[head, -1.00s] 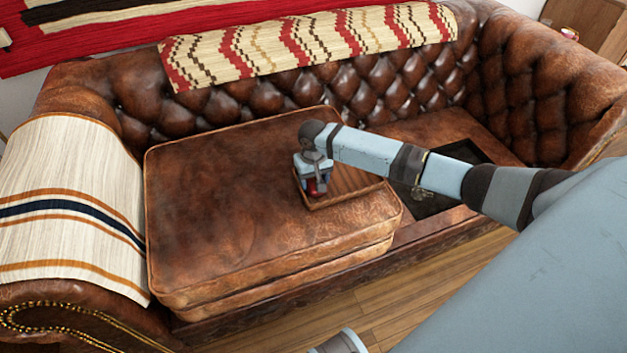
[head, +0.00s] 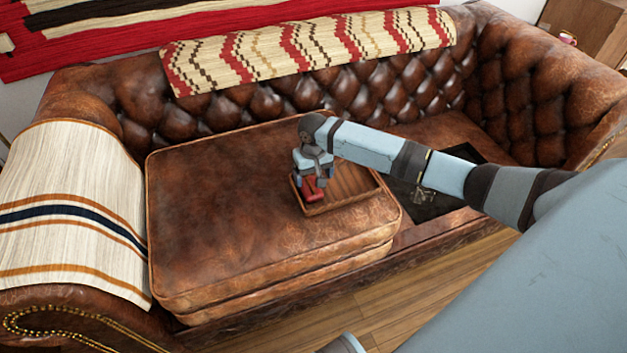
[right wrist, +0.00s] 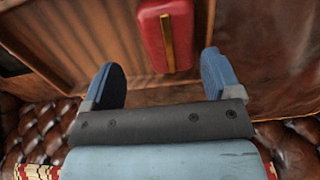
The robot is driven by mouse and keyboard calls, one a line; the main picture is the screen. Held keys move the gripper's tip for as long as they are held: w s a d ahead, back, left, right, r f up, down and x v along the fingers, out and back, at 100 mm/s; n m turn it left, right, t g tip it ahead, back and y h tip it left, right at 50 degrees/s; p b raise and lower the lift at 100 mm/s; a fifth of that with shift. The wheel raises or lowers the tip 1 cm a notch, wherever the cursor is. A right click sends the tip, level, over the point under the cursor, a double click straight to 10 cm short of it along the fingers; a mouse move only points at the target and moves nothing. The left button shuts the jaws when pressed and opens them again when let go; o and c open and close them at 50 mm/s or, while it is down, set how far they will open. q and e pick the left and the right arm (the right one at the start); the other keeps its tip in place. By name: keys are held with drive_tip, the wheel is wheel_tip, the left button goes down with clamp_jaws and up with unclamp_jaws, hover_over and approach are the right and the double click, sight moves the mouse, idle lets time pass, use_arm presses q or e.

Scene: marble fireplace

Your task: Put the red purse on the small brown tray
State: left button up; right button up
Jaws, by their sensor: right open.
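The red purse (head: 315,195) lies in the left end of the small brown tray (head: 352,203). In the right wrist view the purse (right wrist: 153,40) is a red block with a gold strip, on the slatted wood of the tray (right wrist: 85,45) close to its rim. My right gripper (head: 311,182) is over the purse. Its fingers (right wrist: 162,65) are open and apart, with the purse just beyond their tips and a gap visible on both sides. The gripper hides part of the purse in the head view. My left gripper is not in view.
The tray rests on stacked brown leather cushions (head: 220,210) on a tufted sofa (head: 520,100). A striped cream throw (head: 70,205) covers the left arm. A patterned cloth (head: 310,45) lies over the backrest. The cushion left of the tray is clear.

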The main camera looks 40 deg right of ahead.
sight(313, 184)
wheel_tip(313, 184, up, 8)
drive_tip(key=p, duration=0.2)
drive_tip(key=s+a+f, duration=0.1)
drive_tip(key=a+f, duration=0.1)
drive_tip(key=a, duration=0.1)
drive_tip(key=s+a+f+n+t+y, duration=0.1)
drive_tip(key=s+a+f, duration=0.1)
drive_tip(key=s+a+f+n, duration=0.1)
drive_tip(key=s+a, duration=0.1)
drive_tip(key=a, duration=0.1)
drive_tip(key=shift+a+f+t+y, duration=0.3)
drive_tip(key=shift+f+t, duration=0.1)
drive_tip(key=s+a+n+t+y, duration=0.3)
drive_tip(key=s+a+t, duration=0.3)
drive_tip(key=s+a, duration=0.7)
drive_tip(key=s+d+r+t, duration=0.2)
drive_tip(key=s+r+t, duration=0.1)
drive_tip(key=s, duration=0.4)
drive_tip(key=shift+s+d+r+n+t+h, duration=0.25)
drive_tip(key=shift+d+r+n+t+h, duration=0.1)
drive_tip(key=shift+t, duration=0.15)
